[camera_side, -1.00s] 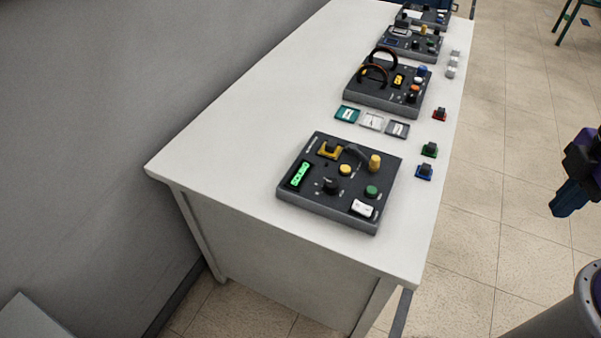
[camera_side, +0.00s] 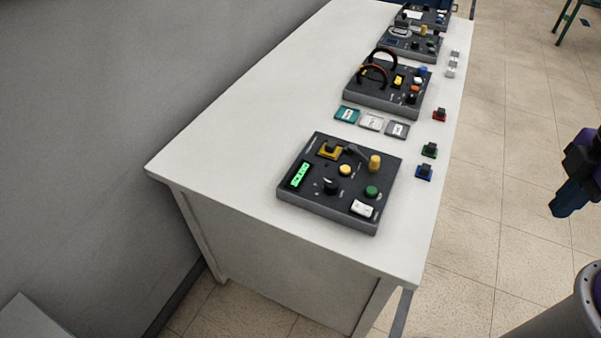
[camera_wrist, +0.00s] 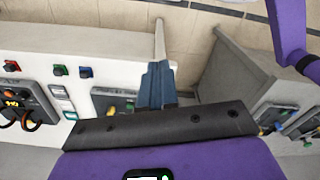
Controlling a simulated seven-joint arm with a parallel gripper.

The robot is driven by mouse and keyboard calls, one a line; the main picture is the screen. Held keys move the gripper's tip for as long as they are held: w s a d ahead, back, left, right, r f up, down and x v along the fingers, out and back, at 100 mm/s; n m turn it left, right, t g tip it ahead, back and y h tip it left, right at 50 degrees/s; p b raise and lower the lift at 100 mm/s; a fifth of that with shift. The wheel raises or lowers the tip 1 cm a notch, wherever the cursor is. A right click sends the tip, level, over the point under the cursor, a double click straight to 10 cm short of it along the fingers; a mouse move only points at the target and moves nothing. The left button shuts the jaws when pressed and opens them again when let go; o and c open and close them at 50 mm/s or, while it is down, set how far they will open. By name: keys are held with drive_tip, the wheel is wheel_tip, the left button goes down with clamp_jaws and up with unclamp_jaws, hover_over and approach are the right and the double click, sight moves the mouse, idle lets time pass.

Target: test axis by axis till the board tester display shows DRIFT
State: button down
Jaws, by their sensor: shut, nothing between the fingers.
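The board tester (camera_side: 325,217) is the dark panel at the near end of the white bench in the side view. Its lit green display (camera_side: 300,175) carries dark characters too small to read. A yellow holder (camera_side: 329,149) with a dark part in it, a yellow button (camera_side: 345,170), a black knob (camera_side: 331,187), a yellow knob (camera_side: 375,162), a green button (camera_side: 371,192) and a white switch (camera_side: 362,208) sit on it. My gripper (camera_side: 563,208) has blue fingers, shut and empty, off the bench's right side. In the wrist view, the fingers (camera_wrist: 157,85) partly hide the tester (camera_wrist: 117,92).
Teal (camera_side: 347,115), light (camera_side: 371,121) and dark grey (camera_side: 397,130) tiles lie behind the tester. More panels (camera_side: 388,85) stand farther back. The bench's near corner is clear.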

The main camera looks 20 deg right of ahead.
drive_tip(key=c, duration=1.2)
unclamp_jaws()
drive_tip(key=shift+w+a, duration=0.15)
drive_tip(key=o, duration=0.4)
drive_tip(key=shift+w+a+r, duration=0.25)
drive_tip(key=shift+w+a, duration=0.25)
drive_tip(key=shift+a, duration=0.1)
drive_tip(key=shift+o, duration=0.2)
drive_tip(key=n, duration=0.8)
hover_over(332, 183)
wheel_tip(332, 183, down, 3)
wheel_tip(332, 183, down, 17)
drive_tip(key=shift+r, duration=0.2)
drive_tip(key=shift+c, duration=0.2)
drive_tip(key=c, duration=1)
